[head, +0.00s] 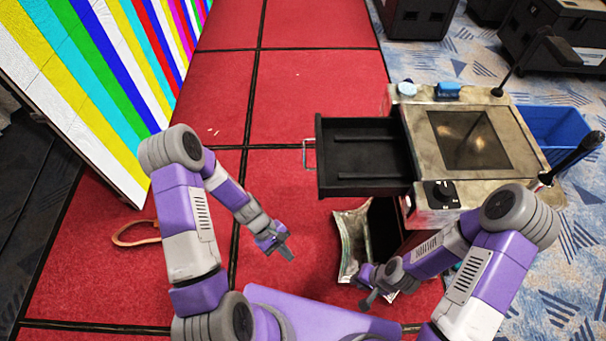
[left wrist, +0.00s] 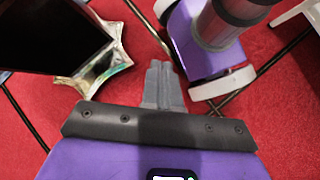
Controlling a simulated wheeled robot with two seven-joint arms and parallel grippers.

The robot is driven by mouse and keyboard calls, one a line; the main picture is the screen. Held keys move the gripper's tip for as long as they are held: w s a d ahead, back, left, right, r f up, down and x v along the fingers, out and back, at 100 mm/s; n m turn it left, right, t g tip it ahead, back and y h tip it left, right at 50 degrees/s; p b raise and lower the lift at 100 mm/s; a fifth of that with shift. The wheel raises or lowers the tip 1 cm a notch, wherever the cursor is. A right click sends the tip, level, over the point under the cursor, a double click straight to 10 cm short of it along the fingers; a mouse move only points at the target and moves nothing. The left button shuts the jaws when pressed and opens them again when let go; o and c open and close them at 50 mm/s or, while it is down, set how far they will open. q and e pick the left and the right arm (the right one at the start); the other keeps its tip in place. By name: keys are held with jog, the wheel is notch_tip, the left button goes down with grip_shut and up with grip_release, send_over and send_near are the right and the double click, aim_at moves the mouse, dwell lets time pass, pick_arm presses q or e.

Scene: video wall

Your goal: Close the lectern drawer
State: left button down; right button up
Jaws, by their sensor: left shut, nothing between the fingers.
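The lectern (head: 415,125) stands at the right of the head view, with worn metal sides and a dark panel on top. Its black drawer (head: 365,178) is pulled out to the left, and the inside looks empty apart from dark rails. A metal handle (head: 306,154) is on the drawer's left front. My left gripper (head: 284,249) is shut and empty, below and left of the drawer, apart from the handle. It also shows shut in the left wrist view (left wrist: 163,85). My right gripper (head: 367,286) is below the drawer, near the lectern's lower part; its fingers are too small to judge.
A crumpled silvery open container (head: 348,240) is below the drawer, also in the left wrist view (left wrist: 112,50). A brown loop (head: 135,233) lies on the red floor. A striped video wall (head: 110,75) stands left. A blue bin (head: 560,130) is behind the lectern. Floor left of the drawer is clear.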

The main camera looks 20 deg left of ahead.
pick_arm(q)
jog(key=w+a+r+n+t+h, duration=0.45)
jog(key=w+a+r, duration=0.2)
jog(key=r, duration=0.25)
jog(key=w+a+r+n+t+h, duration=0.3)
jog(key=w+a+r+n+h, duration=0.3)
jog(key=r, duration=0.4)
jog(key=w+x, duration=0.1)
jog(key=x, duration=1.3)
jog(key=shift+d+f, duration=0.25)
jog(key=shift+f, duration=0.3)
pick_arm(e)
jog(key=shift+r, duration=0.15)
pick_arm(q)
jog(key=shift+w+m+y, duration=0.1)
jog(key=shift+m+y, duration=0.15)
